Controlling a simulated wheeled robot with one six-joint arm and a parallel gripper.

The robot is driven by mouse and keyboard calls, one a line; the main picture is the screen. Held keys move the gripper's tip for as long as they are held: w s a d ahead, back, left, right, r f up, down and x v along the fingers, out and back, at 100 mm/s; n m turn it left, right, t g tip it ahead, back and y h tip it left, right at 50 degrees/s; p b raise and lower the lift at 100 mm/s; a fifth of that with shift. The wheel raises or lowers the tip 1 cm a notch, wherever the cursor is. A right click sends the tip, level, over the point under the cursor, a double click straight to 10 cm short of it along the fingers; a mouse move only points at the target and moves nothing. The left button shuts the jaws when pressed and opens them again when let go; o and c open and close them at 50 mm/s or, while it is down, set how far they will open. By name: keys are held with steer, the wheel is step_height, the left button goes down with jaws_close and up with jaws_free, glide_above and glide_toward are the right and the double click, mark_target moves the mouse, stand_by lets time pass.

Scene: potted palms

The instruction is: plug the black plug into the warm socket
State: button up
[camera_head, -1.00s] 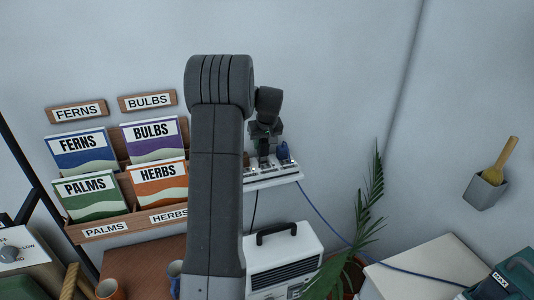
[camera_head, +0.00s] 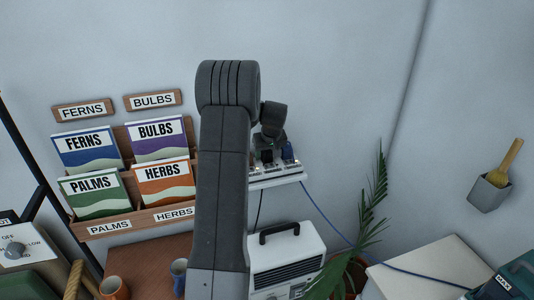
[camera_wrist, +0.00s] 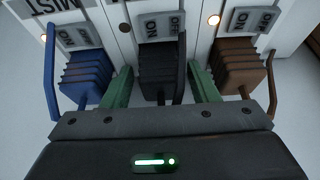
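In the wrist view a black ribbed plug (camera_wrist: 161,78) stands at the middle place of a white socket strip (camera_wrist: 112,14), below a grey switch. My gripper (camera_wrist: 160,88) has one green finger on each side of this plug, with narrow gaps showing beside it. A blue plug (camera_wrist: 86,78) is to the left and a brown plug (camera_wrist: 238,72) to the right. In the head view my gripper (camera_head: 268,147) is low over the strip (camera_head: 277,173) and hides the black plug. No warm label is readable; the label at upper left in the wrist view reads MIST upside down.
The blue and brown plugs stand close on both sides of my fingers. In the head view a seed packet rack (camera_head: 130,185) is left of the arm, a white heater (camera_head: 287,258) is below the strip, and a palm (camera_head: 368,230) is to the right.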

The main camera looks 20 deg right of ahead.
steer(key=shift+r+p, duration=0.35)
steer(key=shift+r, duration=0.05)
steer(key=b+v, duration=0.2)
steer(key=v, duration=0.9)
steer(key=shift+s+r, duration=0.3)
steer(key=p+x, duration=0.1)
steer(key=x, duration=1.1)
steer(key=shift+w+f, duration=0.15)
steer(key=shift+f, duration=0.05)
steer(key=shift+r, duration=1.5)
